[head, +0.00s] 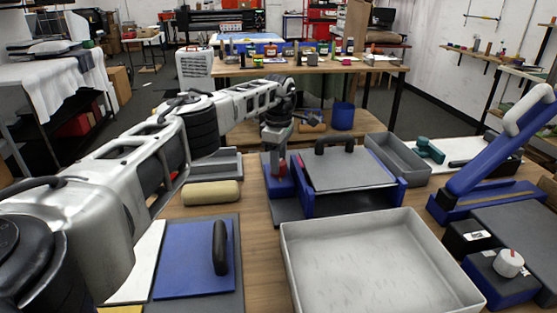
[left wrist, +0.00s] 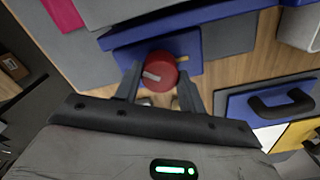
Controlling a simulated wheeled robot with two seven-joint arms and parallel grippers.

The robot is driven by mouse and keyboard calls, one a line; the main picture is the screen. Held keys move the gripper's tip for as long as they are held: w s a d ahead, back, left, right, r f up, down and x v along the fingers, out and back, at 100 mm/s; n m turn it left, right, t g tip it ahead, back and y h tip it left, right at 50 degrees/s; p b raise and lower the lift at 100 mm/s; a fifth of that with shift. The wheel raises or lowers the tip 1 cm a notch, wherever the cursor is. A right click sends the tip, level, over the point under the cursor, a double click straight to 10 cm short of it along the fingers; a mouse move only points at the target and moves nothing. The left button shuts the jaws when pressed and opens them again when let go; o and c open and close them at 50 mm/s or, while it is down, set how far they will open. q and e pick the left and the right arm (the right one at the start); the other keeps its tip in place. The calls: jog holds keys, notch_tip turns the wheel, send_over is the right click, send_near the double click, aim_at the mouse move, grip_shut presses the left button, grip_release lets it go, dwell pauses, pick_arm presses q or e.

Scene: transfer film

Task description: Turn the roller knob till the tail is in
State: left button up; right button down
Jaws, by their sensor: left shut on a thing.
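The red roller knob (head: 280,168) sits on the blue side block of a blue and grey roller machine (head: 350,172) in mid-table. In the left wrist view the round knob (left wrist: 160,70) has a pale mark pointing left, and a yellow mark (left wrist: 182,58) lies on the blue block beside it. My left gripper (head: 276,148) reaches down from above and is shut on the knob, one finger on each side. The film tail cannot be made out. My right gripper is not in view.
A large grey tray (head: 375,292) stands in front of the machine. A tan roll (head: 210,193) and a blue plate with a black handle (head: 190,262) lie to the left. A blue press with a raised lever (head: 488,165) stands at the right.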

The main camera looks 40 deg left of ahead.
pick_arm(q)
jog(key=shift+w+r+m, duration=0.1)
jog(key=shift+r+m, duration=0.05)
jog(key=shift+m, duration=1.75)
jog(key=o, duration=0.6)
jog(key=shift+o, duration=0.4)
